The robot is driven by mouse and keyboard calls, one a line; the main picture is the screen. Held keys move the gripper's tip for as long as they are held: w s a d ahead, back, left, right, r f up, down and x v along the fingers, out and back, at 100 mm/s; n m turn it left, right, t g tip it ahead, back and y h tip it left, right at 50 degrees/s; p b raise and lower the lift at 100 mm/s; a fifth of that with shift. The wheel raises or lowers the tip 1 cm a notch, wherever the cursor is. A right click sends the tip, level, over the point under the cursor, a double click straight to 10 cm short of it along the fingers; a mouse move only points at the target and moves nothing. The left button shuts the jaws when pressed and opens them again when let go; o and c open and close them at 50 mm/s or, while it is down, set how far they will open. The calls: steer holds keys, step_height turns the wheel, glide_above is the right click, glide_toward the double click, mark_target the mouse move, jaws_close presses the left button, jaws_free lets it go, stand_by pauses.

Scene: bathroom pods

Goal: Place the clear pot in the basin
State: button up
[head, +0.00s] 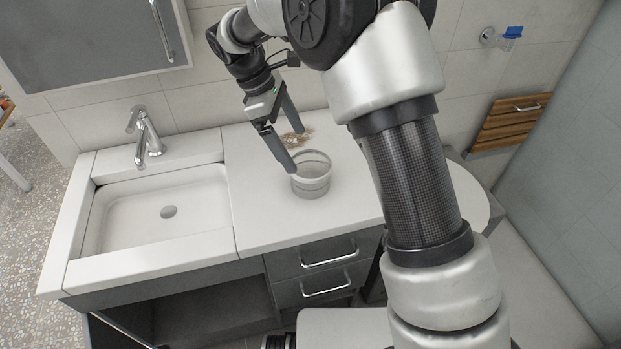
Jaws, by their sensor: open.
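The clear pot (312,177) is a round, see-through, open-topped container standing upright on the white counter, right of the basin. The basin (166,211) is a white rectangular sink at the left with a drain in its floor; it looks empty. My gripper (295,150) is open and points down at the pot. One finger's tip is close to the pot's left rim and the other finger is behind it, higher in the picture. I cannot tell whether either finger touches the pot.
A chrome faucet (145,136) stands behind the basin. A brownish patch (296,138) lies on the counter behind the pot. A grey cabinet (95,40) hangs above the basin. The counter (268,222) between pot and basin is clear. A wooden slatted panel (511,122) is on the right wall.

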mark_target(310, 169)
steer(key=x, duration=0.4)
steer(key=shift+d+b+x, duration=0.15)
steer(key=shift+b+x, duration=0.1)
steer(key=shift+x, duration=1.1)
steer(key=shift+d+b+x, duration=0.15)
steer(key=shift+b+x, duration=0.1)
steer(key=shift+x, duration=1.1)
steer(key=shift+s+r, duration=0.1)
steer(key=shift+s, duration=0.05)
steer(key=c, duration=1.4)
